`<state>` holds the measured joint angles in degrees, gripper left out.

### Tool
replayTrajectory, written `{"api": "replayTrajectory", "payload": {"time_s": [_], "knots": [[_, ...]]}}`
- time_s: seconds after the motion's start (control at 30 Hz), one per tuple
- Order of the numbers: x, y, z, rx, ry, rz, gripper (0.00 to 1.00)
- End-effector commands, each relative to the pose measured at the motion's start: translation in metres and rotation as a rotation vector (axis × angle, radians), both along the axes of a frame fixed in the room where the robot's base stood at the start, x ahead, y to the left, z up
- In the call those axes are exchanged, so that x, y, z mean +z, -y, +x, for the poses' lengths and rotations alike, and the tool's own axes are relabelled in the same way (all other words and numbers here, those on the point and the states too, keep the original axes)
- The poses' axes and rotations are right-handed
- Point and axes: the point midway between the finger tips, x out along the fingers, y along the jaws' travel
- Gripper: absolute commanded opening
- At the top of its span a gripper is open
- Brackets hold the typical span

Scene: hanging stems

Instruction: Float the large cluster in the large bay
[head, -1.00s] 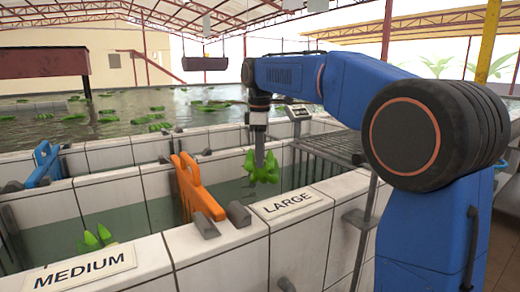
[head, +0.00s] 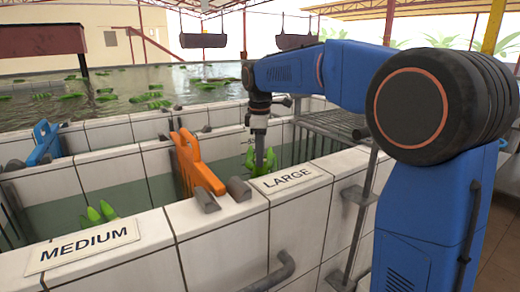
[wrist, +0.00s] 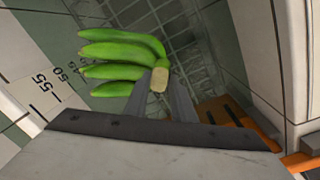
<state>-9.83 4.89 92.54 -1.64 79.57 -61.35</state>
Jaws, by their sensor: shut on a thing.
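My gripper (head: 259,160) points straight down and is shut on the stem of a green banana cluster (head: 250,157). In the head view the cluster hangs low inside the large bay (head: 322,162), its lower part hidden behind the front wall with the LARGE label (head: 287,179). The wrist view shows the cluster (wrist: 118,58) with several fingers spread to the left of the jaws (wrist: 163,90), over a tiled floor seen below. I cannot tell whether the cluster touches the water.
An orange gate (head: 196,165) stands left of the large bay. Another green cluster (head: 98,213) is in the medium bay, behind the MEDIUM label (head: 82,247). A depth scale (wrist: 50,85) marks the wall beside the held cluster. A blue gate (head: 45,143) stands farther left.

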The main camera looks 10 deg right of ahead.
Motion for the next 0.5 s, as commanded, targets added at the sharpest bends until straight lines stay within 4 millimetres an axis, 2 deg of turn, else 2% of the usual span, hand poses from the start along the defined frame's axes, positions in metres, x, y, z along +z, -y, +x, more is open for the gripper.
{"api": "replayTrajectory", "payload": {"time_s": [0.5], "knots": [[-0.042,0.0,0.0,0.0,-0.001,-0.001,0.0]]}}
